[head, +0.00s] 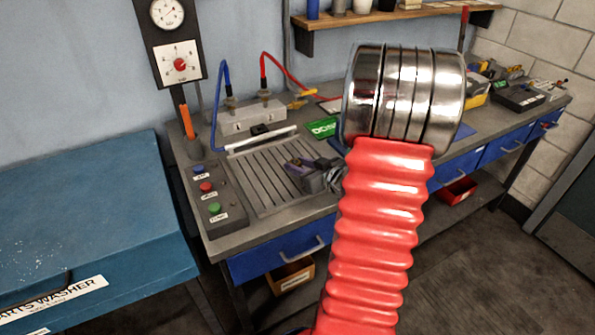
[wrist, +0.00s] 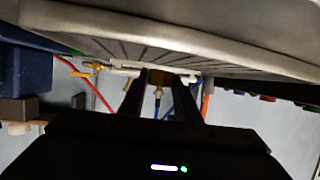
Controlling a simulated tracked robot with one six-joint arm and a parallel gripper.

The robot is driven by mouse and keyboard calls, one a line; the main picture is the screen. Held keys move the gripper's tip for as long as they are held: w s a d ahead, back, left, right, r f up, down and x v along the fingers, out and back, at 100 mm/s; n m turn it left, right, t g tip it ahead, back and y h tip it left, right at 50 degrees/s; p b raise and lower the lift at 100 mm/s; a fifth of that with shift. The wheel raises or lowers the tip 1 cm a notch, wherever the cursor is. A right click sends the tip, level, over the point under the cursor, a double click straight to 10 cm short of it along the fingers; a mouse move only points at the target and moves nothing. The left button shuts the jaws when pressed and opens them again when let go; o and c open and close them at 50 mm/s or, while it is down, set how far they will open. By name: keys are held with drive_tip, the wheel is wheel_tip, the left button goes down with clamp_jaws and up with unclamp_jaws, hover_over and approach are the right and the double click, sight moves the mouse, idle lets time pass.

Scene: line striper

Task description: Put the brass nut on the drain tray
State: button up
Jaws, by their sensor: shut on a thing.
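The drain tray (head: 252,184) is the grey grooved surface on the bench in the head view. Its ribbed surface (wrist: 130,50) also shows upside down along the top of the wrist view. My gripper (head: 297,168) is over the tray's right part in the head view, partly behind my red arm. In the wrist view, my gripper's (wrist: 161,76) two dark fingers are shut on the small brown brass nut (wrist: 158,79). The nut is hard to make out in the head view. I cannot tell whether it touches the tray.
A button panel (head: 207,190) borders the tray on the left. A grey block with red and blue hoses (head: 252,118) stands behind it. A blue parts washer (head: 85,215) stands left of the bench.

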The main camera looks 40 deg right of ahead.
drive_tip(key=shift+f, duration=0.95)
drive_tip(key=shift+f, duration=0.1)
drive_tip(key=o, duration=1.1)
drive_tip(key=shift+s+r, duration=0.25)
drive_tip(key=shift+s, duration=0.2)
drive_tip(key=v, duration=0.9)
drive_tip(key=shift+s+r, duration=0.1)
drive_tip(key=shift+s, duration=0.2)
drive_tip(key=shift+s+a+r, duration=0.15)
drive_tip(key=shift+s+r, duration=0.1)
drive_tip(key=shift+s, duration=0.4)
